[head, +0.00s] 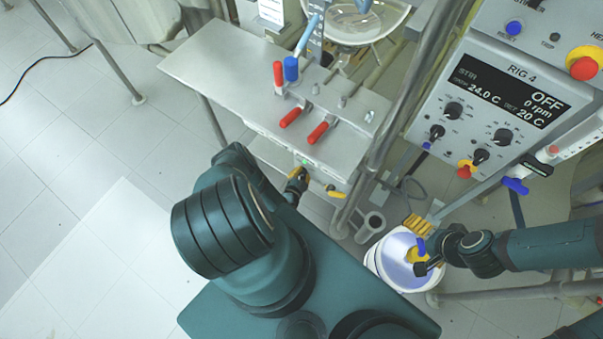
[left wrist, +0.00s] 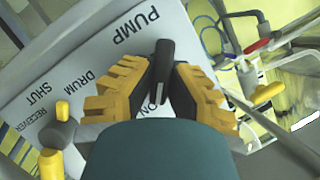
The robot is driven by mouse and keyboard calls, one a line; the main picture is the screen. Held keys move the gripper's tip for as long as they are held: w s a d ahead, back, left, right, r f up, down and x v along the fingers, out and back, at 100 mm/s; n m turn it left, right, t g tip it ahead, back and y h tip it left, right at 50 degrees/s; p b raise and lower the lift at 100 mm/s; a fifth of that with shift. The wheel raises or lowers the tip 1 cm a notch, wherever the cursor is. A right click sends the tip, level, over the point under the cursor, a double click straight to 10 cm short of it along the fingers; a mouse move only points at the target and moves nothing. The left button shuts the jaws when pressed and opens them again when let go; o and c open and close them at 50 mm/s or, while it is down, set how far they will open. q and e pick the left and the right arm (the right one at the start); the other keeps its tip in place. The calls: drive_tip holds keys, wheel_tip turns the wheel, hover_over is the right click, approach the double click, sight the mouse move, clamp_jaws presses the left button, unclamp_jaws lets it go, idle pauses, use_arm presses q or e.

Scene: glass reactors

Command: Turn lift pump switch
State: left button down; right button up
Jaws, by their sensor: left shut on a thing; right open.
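The lift pump switch (left wrist: 164,52) is a black lever on a pale panel (left wrist: 115,45) lettered PUMP and ON in the left wrist view. My left gripper (left wrist: 160,78) is shut on this lever, with a yellow-padded finger on each side of it. In the head view my left gripper (head: 297,182) is at the front face of the steel bench, and I cannot make out the lever there. The switch's base is partly hidden by the fingers. My right gripper (head: 419,257) is open over a white bucket (head: 376,262), apart from the switch.
The steel bench (head: 215,70) carries red-handled levers (head: 318,132) and a blue-handled valve (head: 291,68). A yellow handle (head: 336,194) sticks out right of my left gripper. A control box (head: 510,85) reading OFF stands at right. Open floor lies at left.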

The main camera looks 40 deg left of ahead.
use_arm(q)
drive_tip(key=shift+w+r, duration=0.1)
drive_tip(key=shift+w, duration=0.15)
drive_tip(key=c, duration=0.9)
unclamp_jaws()
drive_tip(key=shift+c, duration=0.2)
drive_tip(key=shift+s, duration=0.1)
drive_tip(key=shift+r, duration=4.95)
